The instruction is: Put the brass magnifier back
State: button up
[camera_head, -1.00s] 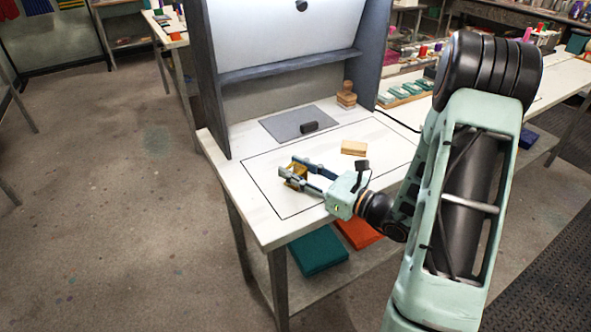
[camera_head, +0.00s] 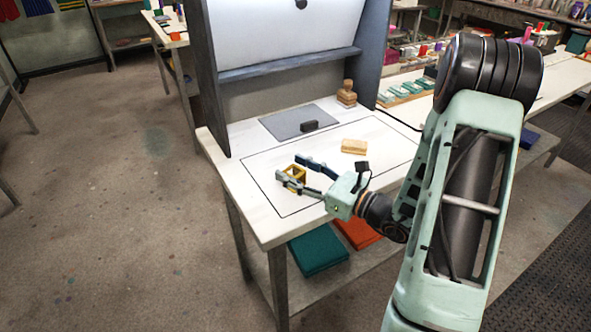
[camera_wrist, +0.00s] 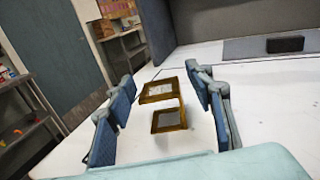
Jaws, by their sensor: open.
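The brass magnifier (camera_head: 297,173) is a small square folding frame that stands on the white tabletop inside the black outline, near its left side. In the wrist view the magnifier (camera_wrist: 168,120) shows an upper and a lower square brass frame. My gripper (camera_head: 294,170) is open around it, with one finger on each side. In the wrist view a gap shows between the magnifier and each blue finger pad, so it is not gripped.
A grey mat (camera_head: 298,122) with a black block (camera_head: 309,126) on it lies behind the outline. A wooden block (camera_head: 354,146) lies inside the outline to the right. A wooden stamp (camera_head: 346,94) stands at the back right. Grey booth panels (camera_head: 208,90) rise behind.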

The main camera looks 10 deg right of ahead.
jog(key=shift+s+f, duration=0.1)
jog(key=shift+f, duration=0.15)
jog(key=shift+r+p, duration=0.25)
jog(key=shift+p, duration=0.15)
jog(key=shift+d+r, duration=0.15)
jog(key=shift+r, duration=0.2)
jog(key=v, duration=1.1)
jog(key=shift+s+d, duration=0.2)
jog(key=shift+s, duration=0.05)
